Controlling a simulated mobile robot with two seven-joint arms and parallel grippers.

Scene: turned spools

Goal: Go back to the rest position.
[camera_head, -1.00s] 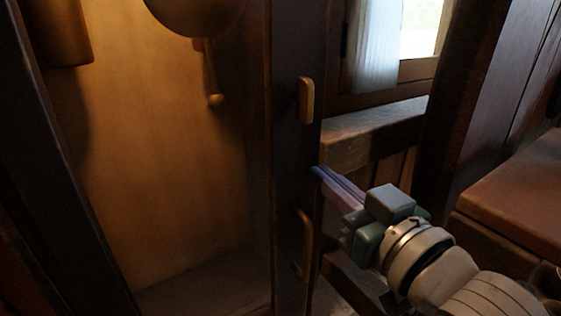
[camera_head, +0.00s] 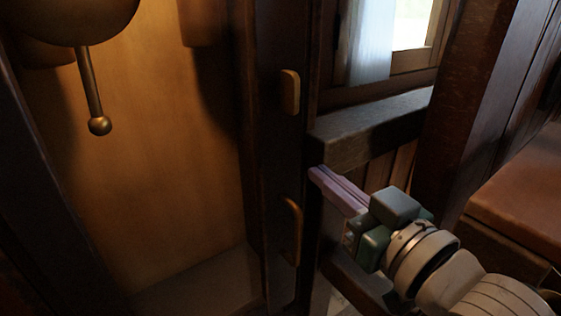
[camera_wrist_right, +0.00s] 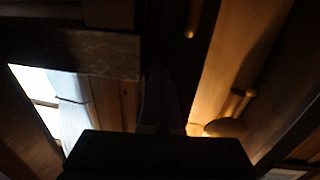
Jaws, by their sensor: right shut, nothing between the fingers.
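My right gripper (camera_head: 318,176) comes in from the lower right of the head view. Its pale pink fingers are shut together with nothing between them. The fingertips are beside the dark wooden post with two handles, just below the window ledge, and they look apart from the handles. The upper handle (camera_head: 290,92) and the lower handle (camera_head: 293,231) are on the post's face. My left gripper is not in view. The right wrist view is dark.
A lit wooden cabinet interior (camera_head: 170,170) is open at the left, with a round vessel (camera_head: 70,12) and its ball-ended rod hanging inside. A window ledge (camera_head: 370,130) is behind my gripper. A dark post (camera_head: 455,120) and brown bench (camera_head: 520,200) stand at right.

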